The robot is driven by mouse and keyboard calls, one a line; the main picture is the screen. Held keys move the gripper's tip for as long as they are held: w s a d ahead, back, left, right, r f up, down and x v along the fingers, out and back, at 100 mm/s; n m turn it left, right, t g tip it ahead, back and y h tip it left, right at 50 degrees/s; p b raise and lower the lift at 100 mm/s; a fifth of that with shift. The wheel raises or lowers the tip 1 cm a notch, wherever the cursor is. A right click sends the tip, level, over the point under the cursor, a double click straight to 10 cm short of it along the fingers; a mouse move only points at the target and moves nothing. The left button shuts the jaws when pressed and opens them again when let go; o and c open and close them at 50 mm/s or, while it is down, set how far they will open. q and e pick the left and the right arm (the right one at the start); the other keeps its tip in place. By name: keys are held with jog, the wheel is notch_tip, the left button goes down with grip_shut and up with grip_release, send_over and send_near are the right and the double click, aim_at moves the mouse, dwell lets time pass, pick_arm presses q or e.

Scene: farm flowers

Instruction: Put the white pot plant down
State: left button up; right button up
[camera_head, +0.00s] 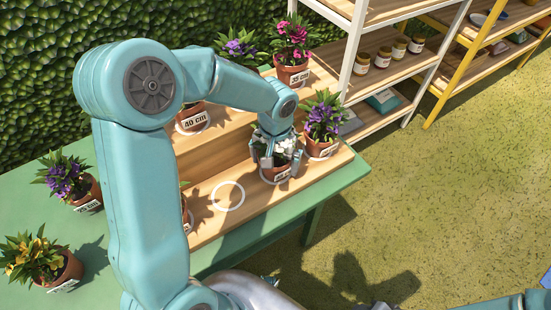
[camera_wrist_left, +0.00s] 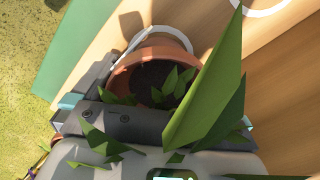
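The white pot plant (camera_head: 279,172) is a terracotta pot with green leaves and small white blooms, with a label on its front. It is upright at the lower wooden step, at a white ring (camera_head: 264,178) that shows partly around its base. My left gripper (camera_head: 277,150) is above and around the pot, its fingers close against the sides. In the left wrist view the pot (camera_wrist_left: 122,78) sits against the gripper (camera_wrist_left: 100,95), with dark soil and leaves. Large leaves hide part of the fingers, and the exact contact of base and step is hard to tell. My right gripper is out of view.
A purple-flowered pot (camera_head: 323,120) stands close on the right. An empty white ring (camera_head: 228,195) lies on the step (camera_head: 210,222) to the left. Pink flowers (camera_head: 293,40) and a 40 cm pot (camera_head: 192,118) stand on the upper step. Shelves with jars (camera_head: 381,57) are behind.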

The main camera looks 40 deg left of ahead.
pick_arm(q)
jog(key=shift+r, duration=0.3)
notch_tip(320, 180, up, 12)
jog(key=shift+f+p, duration=0.15)
jog(key=shift+p, duration=0.6)
